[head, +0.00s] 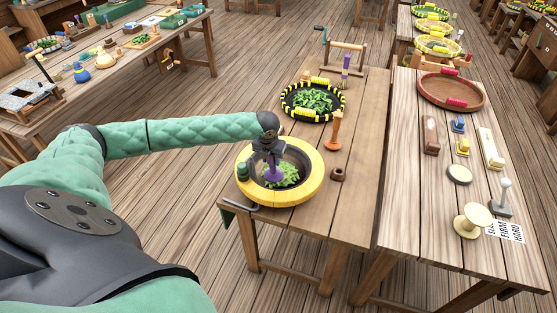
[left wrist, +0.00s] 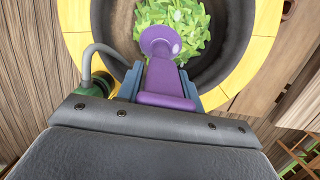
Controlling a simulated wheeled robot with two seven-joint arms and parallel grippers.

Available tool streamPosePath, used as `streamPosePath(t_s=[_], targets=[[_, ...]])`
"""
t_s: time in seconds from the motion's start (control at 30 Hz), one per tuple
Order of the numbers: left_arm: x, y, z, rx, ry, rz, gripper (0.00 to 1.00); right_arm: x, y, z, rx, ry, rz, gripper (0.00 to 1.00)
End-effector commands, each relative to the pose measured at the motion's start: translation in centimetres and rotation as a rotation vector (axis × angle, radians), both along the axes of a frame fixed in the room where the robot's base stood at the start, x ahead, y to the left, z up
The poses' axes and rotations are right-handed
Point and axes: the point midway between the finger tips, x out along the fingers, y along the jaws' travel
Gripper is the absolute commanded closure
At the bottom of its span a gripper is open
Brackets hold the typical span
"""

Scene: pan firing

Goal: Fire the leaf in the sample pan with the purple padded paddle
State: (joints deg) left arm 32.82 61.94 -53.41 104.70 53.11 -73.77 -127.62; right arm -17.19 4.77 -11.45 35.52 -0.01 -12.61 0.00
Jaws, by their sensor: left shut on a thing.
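The sample pan (head: 316,187) is a dark bowl in a thick yellow ring at the near end of the middle table. Green leaf (head: 289,175) lies in its bottom. My left gripper (head: 268,155) is over the pan, shut on the purple padded paddle (head: 273,174), which points down toward the leaf. In the left wrist view the purple paddle (left wrist: 164,82) sits between the fingers, its round pad over the near edge of the leaf (left wrist: 190,25). I cannot tell whether the pad touches the leaf. My right gripper is not in view.
A black-and-yellow basket of green leaf (head: 313,101) stands behind the pan. An orange-handled tool (head: 334,131), a small brown cup (head: 338,174) and a purple-topped upright tool (head: 346,68) stand nearby. The right table holds a red-brown tray (head: 451,91) and several small tools.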

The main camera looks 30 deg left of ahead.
Motion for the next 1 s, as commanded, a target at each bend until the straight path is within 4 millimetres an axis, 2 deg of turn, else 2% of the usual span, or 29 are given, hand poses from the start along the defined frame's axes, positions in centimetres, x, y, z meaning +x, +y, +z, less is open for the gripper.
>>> streamPosePath(t_s=[0.07, 0.37, 1.0], targets=[[-0.2, 0.9, 0.0, 0.000, -0.001, 0.000, 1.00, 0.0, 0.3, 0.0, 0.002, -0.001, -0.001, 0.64], [-0.1, 0.7, 3.5, -0.001, -0.002, 0.000, 1.00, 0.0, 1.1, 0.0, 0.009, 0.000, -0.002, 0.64], [-0.1, 0.7, 10.1, -0.001, -0.002, 0.000, 1.00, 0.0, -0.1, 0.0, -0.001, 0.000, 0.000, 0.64]])
